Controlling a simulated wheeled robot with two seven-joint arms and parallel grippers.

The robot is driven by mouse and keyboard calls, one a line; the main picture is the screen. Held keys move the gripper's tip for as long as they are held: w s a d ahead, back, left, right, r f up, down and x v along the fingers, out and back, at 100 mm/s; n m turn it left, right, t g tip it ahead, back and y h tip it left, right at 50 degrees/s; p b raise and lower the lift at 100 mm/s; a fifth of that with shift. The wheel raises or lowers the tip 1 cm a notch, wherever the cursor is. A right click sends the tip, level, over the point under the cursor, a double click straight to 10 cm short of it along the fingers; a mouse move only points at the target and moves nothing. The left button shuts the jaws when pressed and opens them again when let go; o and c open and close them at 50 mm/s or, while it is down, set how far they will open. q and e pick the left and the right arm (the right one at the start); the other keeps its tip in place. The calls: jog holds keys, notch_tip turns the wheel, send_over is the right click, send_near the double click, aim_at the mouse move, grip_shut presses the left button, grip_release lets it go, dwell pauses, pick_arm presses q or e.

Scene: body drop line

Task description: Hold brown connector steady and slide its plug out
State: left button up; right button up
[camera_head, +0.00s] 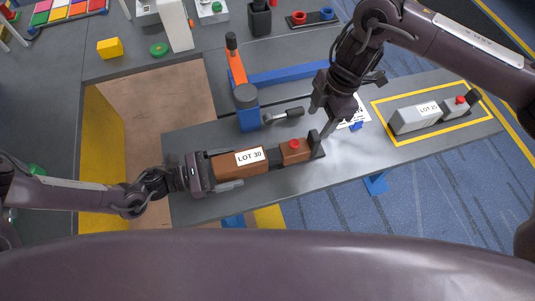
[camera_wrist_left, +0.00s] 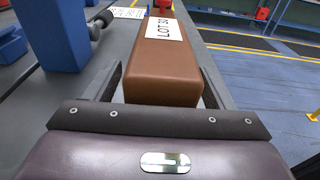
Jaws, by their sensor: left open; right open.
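The brown connector (camera_head: 227,164) lies on the grey bench (camera_head: 345,165) with a white LOT 30 label on its top. Its plug (camera_head: 296,151), brown with a red button, is at its right end, joined by a dark section. My left gripper (camera_head: 222,169) is open at the connector's left end, its fingers on either side of the body. In the left wrist view the connector (camera_wrist_left: 165,75) stands between the two open fingers, with gaps visible beside it. My right gripper (camera_head: 321,124) is open and points down just above the plug's right end, near the dark upright end piece.
A grey LOT 25 connector (camera_head: 410,120) lies inside a yellow outline at the right of the bench. A blue and orange clamp (camera_head: 247,105) with a dark handle stands behind the brown connector. The bench's front right is clear.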

pick_arm(q)
jog(key=shift+r, duration=0.1)
jog(key=v, duration=1.2)
